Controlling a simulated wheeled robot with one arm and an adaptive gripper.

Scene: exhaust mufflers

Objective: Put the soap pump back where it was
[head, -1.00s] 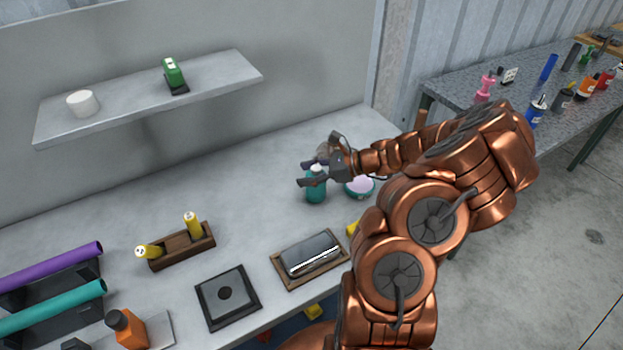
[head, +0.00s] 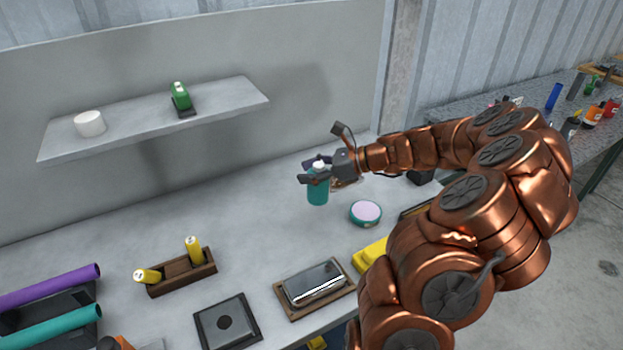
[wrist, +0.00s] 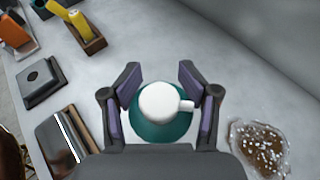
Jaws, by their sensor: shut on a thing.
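The soap pump (head: 318,191) is a teal bottle with a white pump head. My gripper (head: 311,172) is shut on it near its top, above the back part of the bench. In the wrist view the white pump head (wrist: 158,100) sits between the two fingers, its short spout pointing right. The bottle looks upright and appears held above the bench top; its base is hidden in the wrist view.
A brown patch with white specks (wrist: 262,148) lies on the bench beside the bottle. A round teal tin with a pale pink top (head: 366,212) stands to the right. Nearer are a silver case on a wooden tray (head: 290,312) and a wooden holder (head: 182,281). A shelf (head: 135,122) hangs behind.

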